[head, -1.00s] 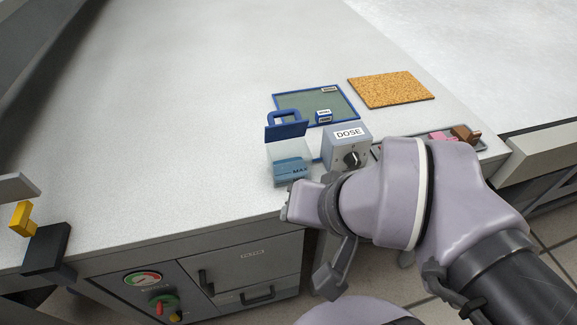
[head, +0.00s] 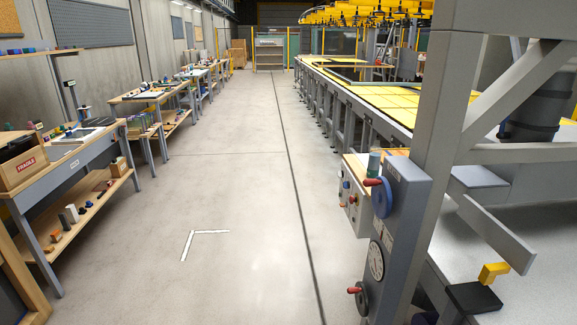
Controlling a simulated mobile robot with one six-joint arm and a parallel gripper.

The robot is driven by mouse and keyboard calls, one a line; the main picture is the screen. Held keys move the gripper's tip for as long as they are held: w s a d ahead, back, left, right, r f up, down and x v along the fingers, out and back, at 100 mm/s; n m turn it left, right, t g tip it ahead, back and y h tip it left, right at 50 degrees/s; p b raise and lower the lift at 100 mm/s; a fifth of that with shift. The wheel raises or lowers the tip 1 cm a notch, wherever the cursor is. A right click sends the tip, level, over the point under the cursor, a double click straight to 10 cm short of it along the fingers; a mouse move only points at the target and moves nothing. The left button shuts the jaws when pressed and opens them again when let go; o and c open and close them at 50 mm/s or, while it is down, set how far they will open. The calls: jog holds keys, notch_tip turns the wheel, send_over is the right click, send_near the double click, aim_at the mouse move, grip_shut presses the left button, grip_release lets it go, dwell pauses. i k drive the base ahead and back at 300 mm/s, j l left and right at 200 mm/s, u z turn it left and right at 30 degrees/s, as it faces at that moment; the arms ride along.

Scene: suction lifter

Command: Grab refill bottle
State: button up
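No object in the head view can be told for certain as the refill bottle. Small upright items, one white (head: 72,213) and one dark (head: 63,221), stand on the lower shelf of the near left workbench (head: 75,158); they are too small to identify. A teal cylinder (head: 374,164) stands on a control box at right centre, partly behind a grey panel. My gripper and arm are out of view.
A clear concrete aisle (head: 255,190) runs ahead, with a white corner mark (head: 203,233) on it. Workbenches line the left. On the right stand a grey post with a handwheel panel (head: 398,220), a black block with a yellow lever (head: 490,280), and a long conveyor (head: 375,95).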

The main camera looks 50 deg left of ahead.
aim_at(376, 150)
jog(key=u, duration=1.2)
jog(key=i+j+z, duration=0.15)
jog(key=i, duration=0.25)
jog(key=i+j+z, duration=0.15)
jog(key=i+j, duration=0.2)
jog(key=i+j+z, duration=0.15)
jog(key=i+j, duration=0.15)
jog(key=i+j+z, duration=0.15)
jog(key=i+j, duration=0.2)
jog(key=i+j+z, duration=0.2)
jog(key=i+j, duration=0.2)
jog(key=i+j+z, duration=0.15)
jog(key=i+j, duration=0.15)
jog(key=j, duration=0.15)
jog(key=i+j+z, duration=0.15)
jog(key=j, duration=0.35)
jog(key=i+j+z, duration=0.15)
jog(key=i+j, duration=0.2)
jog(key=j, duration=0.15)
